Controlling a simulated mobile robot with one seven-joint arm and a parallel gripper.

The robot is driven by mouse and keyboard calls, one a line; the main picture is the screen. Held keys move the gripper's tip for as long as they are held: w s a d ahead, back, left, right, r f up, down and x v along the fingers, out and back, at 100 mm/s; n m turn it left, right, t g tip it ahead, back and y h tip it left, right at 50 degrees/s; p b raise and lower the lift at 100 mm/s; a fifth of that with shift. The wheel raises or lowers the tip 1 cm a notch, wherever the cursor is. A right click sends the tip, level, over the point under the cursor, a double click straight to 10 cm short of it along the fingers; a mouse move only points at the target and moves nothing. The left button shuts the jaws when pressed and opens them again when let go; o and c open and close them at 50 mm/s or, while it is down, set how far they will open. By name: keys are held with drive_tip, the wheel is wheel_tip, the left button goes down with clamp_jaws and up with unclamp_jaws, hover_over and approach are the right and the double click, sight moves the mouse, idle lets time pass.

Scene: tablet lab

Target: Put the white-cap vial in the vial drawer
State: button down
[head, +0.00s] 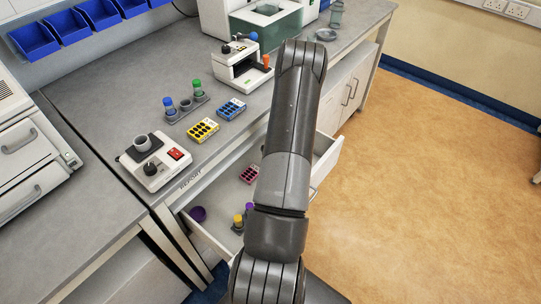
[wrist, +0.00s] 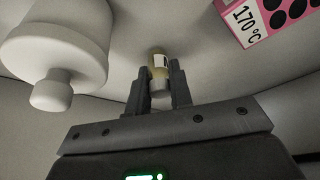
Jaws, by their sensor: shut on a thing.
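In the wrist view my gripper (wrist: 160,98) is shut on a small vial (wrist: 159,66). The vial has a yellowish body with a pale label, and its whitish end is between the fingers. Its far end points at a grey surface; I cannot tell whether it touches. In the head view my arm hides my gripper and the held vial.
In the wrist view, a large white knobbed object (wrist: 58,52) is close at left and a pink box marked 170°C (wrist: 272,18) is at upper right. On the bench are a white device with a red switch (head: 157,166), yellow (head: 202,130) and blue (head: 231,109) boxes, and a vial rack (head: 186,108).

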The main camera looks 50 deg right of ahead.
drive_tip(key=shift+f, duration=0.1)
drive_tip(key=c, duration=1.3)
unclamp_jaws()
drive_tip(key=v, duration=1.2)
